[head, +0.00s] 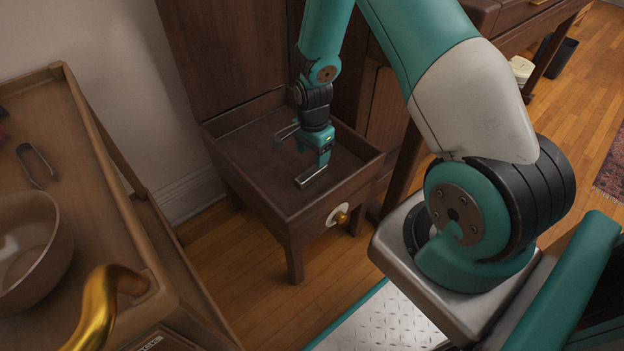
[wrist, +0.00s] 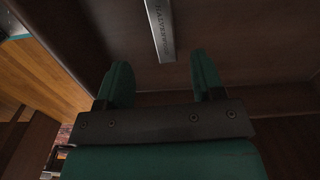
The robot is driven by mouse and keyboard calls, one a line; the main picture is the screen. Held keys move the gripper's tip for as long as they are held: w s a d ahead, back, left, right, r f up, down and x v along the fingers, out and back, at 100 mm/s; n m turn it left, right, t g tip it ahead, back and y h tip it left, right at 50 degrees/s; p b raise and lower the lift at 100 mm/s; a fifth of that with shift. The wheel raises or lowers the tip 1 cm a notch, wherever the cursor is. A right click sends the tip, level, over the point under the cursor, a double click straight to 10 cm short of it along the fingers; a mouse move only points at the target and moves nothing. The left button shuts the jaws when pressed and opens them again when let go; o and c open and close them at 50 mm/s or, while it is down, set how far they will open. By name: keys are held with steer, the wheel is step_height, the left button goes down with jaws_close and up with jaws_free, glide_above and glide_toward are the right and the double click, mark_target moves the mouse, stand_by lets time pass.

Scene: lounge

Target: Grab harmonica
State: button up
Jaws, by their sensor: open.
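The harmonica (head: 311,178) is a small silver bar with lettering on one side. It lies in the tray-like top of a dark wooden side table (head: 262,171), near its front rim. In the wrist view the harmonica (wrist: 160,28) runs in from the top edge, and its near end lies just beyond my fingertips, roughly in line with the gap between them. My gripper (head: 303,152) is over the table top, pointing down, open and empty. In the wrist view its two green fingers (wrist: 161,72) are wide apart. I cannot tell how high the fingertips are above the surface.
The side table has a raised rim and a brass knob (head: 341,217). A wooden cart (head: 118,215) at left holds a brown bowl (head: 28,250) and tongs (head: 36,165). A dark wooden desk (head: 520,22) stands at upper right. A dark bin (head: 555,60) is beyond it.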

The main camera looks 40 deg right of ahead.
mark_target(312, 171)
step_height(312, 171, down, 8)
steer(key=b, duration=0.3)
steer(key=shift+w+a+r, duration=0.1)
steer(key=shift+w+r, duration=0.05)
steer(key=shift+r, duration=0.2)
steer(key=c, duration=1)
